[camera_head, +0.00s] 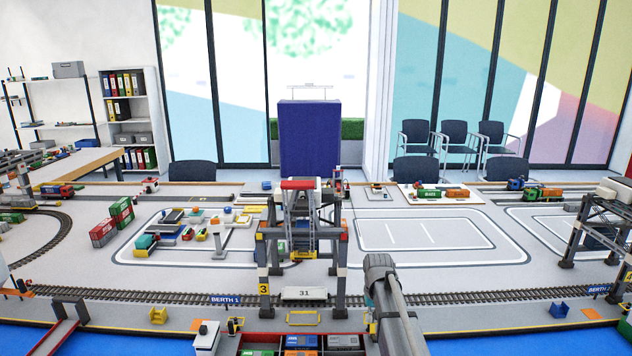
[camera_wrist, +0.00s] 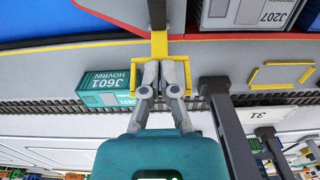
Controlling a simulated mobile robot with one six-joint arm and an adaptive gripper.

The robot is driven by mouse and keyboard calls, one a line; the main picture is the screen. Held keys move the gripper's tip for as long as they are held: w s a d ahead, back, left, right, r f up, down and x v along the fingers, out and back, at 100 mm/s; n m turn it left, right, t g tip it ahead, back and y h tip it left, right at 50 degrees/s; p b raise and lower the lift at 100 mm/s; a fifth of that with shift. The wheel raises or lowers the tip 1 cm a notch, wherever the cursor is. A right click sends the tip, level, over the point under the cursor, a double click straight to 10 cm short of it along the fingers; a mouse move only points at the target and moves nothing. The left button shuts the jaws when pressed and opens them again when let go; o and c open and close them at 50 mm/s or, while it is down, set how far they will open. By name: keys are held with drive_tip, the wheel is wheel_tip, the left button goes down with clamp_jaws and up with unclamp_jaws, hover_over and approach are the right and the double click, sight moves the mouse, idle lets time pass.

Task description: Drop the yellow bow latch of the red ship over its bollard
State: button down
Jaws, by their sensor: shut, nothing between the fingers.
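The red ship (camera_head: 238,343) lies at the front edge of the quay, loaded with containers; only part of it shows. In the wrist view a yellow bar (camera_wrist: 159,46), which looks like the bow latch, reaches from the ship side across the quay edge to my fingertips. My gripper (camera_wrist: 160,64) is shut and empty at the end of this bar; whether it touches cannot be told. Yellow side pieces (camera_wrist: 188,76) stand on both sides of the fingers. The bollard cannot be made out there. In the head view my arm hides this spot.
A gantry crane (camera_head: 340,262) stands left of my arm, its dark leg (camera_wrist: 222,115) close beside my gripper. A teal container (camera_wrist: 108,88) sits near the rails on the other side. A yellow frame (camera_head: 303,318) lies on the quay. Grey containers (camera_wrist: 247,13) are on the ship.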

drive_tip(key=shift+w, duration=1.25)
wheel_tip(320, 180, up, 10)
drive_tip(key=w+p, duration=0.3)
drive_tip(key=p, duration=0.7)
drive_tip(key=shift+s, duration=0.1)
idle(0.5)
drive_tip(key=s, duration=2.8)
